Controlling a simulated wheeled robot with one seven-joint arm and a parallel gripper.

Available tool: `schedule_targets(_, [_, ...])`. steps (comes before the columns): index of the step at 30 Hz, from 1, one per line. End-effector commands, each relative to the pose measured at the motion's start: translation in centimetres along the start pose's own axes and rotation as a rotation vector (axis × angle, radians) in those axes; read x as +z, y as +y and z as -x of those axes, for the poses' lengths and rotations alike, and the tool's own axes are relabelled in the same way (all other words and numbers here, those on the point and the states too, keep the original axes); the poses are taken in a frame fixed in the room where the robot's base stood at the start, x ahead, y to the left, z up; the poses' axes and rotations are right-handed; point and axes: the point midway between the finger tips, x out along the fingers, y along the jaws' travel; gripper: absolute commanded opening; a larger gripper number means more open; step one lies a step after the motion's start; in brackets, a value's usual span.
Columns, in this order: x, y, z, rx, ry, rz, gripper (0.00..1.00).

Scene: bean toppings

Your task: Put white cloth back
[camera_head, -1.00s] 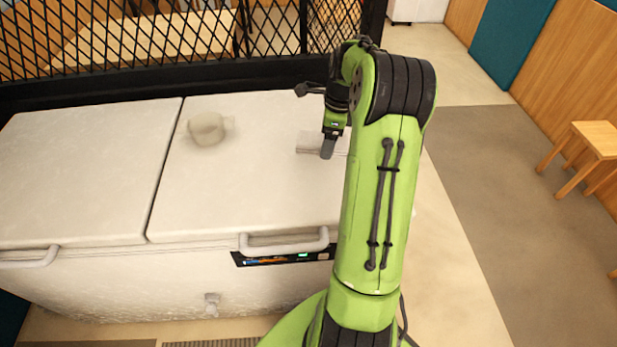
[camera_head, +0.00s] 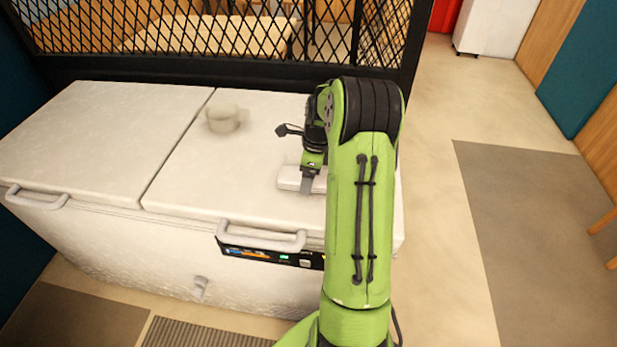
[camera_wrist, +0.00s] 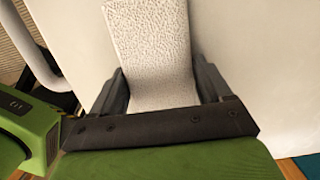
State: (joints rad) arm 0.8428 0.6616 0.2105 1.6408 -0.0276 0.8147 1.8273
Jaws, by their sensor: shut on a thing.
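The white cloth (camera_wrist: 150,50) is a folded, textured strip between the two dark fingers of my gripper (camera_wrist: 162,88) in the wrist view. In the head view the cloth (camera_head: 290,178) lies low over the right part of the white chest freezer's lid (camera_head: 245,185). My gripper (camera_head: 307,183) is shut on it, pointing down. My arm hides the cloth's right end. I cannot tell whether the cloth touches the lid.
A pale cup-like object (camera_head: 224,118) stands on the lid, left of and behind the cloth. A handle (camera_head: 262,238) sticks out at the freezer's front. A black mesh partition (camera_head: 200,40) stands behind. Open floor (camera_head: 450,240) lies to the right.

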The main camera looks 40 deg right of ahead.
Motion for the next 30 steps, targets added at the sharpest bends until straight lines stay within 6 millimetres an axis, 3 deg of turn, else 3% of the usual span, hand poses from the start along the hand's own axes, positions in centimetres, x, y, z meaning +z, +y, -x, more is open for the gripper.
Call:
schedule_targets(10, [-0.1, 0.0, -0.4, -0.001, 0.0, 0.001, 0.5])
schedule_targets(11, [-0.1, 0.0, -0.3, -0.001, 0.0, 0.001, 0.83])
schedule_targets(15, [-0.1, 0.0, -0.2, -0.001, 0.0, 0.001, 1.0])
schedule_targets(23, [0.0, -0.1, 0.4, -0.003, 0.0, 0.001, 1.0])
schedule_targets(30, [0.0, -0.1, 6.4, -0.006, -0.001, 0.0, 1.0])
